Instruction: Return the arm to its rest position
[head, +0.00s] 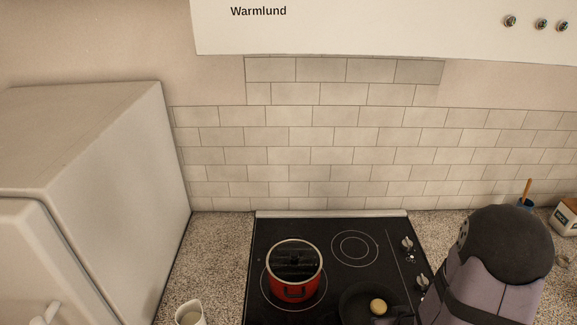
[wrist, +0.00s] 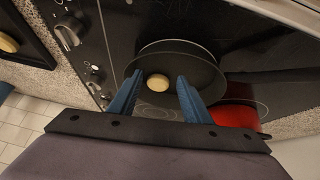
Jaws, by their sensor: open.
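My gripper (wrist: 157,92) shows in the wrist view with its two blue fingers apart. Its fingertips point towards a dark frying pan (wrist: 205,68) on the stove. A round pale-yellow piece of food (wrist: 157,82) lies in the pan and appears between the fingertips; I cannot tell how far above it they are. In the head view my arm (head: 490,265) covers the lower right, and the fingers are hidden. The pan (head: 352,304) and the yellow piece (head: 378,306) also show there, at the stove's front.
A red pot (head: 293,290) with a dark lid stands on the black stove (head: 345,220), left of the pan. Stove knobs (head: 407,243) are beside my arm. A white jug (head: 190,313) and a large white cabinet (head: 110,190) are left. A hood (head: 380,25) overhangs the stove.

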